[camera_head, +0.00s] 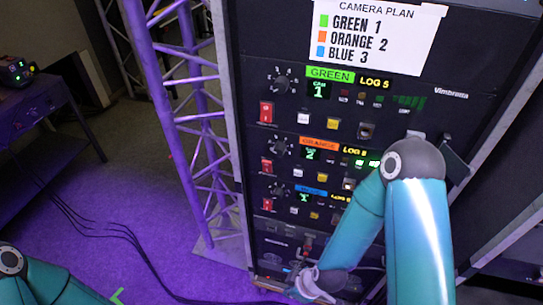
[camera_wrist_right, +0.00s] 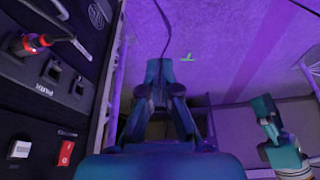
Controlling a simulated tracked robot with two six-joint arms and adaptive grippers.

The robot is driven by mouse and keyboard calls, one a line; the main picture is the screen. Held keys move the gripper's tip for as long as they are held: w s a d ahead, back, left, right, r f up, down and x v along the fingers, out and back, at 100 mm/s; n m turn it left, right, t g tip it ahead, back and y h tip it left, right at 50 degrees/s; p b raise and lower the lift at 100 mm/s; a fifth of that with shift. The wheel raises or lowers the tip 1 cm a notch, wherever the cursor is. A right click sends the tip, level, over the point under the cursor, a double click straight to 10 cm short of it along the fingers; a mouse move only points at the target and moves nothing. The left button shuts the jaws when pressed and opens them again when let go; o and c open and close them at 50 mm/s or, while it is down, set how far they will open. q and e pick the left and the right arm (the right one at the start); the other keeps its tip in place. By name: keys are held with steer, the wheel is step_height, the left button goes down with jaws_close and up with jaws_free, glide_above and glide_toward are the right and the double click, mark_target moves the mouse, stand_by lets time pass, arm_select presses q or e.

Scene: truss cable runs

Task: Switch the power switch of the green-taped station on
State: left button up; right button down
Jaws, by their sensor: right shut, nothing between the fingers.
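The rack (camera_head: 355,97) carries stacked stations with green, orange and blue tape. The green-taped station is the top one, with its green label (camera_head: 330,75) and lit display. Its red power switch (camera_head: 266,111) is at the left end of its row; I cannot tell which way it is tipped. My right gripper (camera_wrist_right: 170,88) is shut and empty in the right wrist view. In the head view the right arm reaches down across the rack's right side, and its hand is low by the rack's bottom, well below the green station. My left gripper is out of view; only part of that arm shows.
A camera plan sign (camera_head: 375,32) is above the stations. The orange station's red switch (camera_head: 266,166) and the blue station's red switch (camera_head: 267,205) are below. A truss (camera_head: 190,120) stands left of the rack. Black cables (camera_head: 110,232) lie on the otherwise open floor.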

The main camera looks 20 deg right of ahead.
steer(key=w+d+r+n+t+h+b, duration=0.1)
steer(key=w+r+n+t, duration=0.25)
steer(key=w+r, duration=0.4)
steer(key=w+d+r+n+t+b, duration=0.25)
steer(key=w+r+n, duration=0.2)
steer(key=r, duration=0.55)
steer(key=s+a+r+n+t+y+b, duration=0.1)
steer(key=r+t, duration=0.6)
steer(key=r, duration=1.6)
steer(key=shift+s+a+n+t+b, duration=0.45)
steer(key=shift+s+a+b, duration=0.35)
steer(key=shift+s, duration=0.3)
steer(key=shift+w+d, duration=0.1)
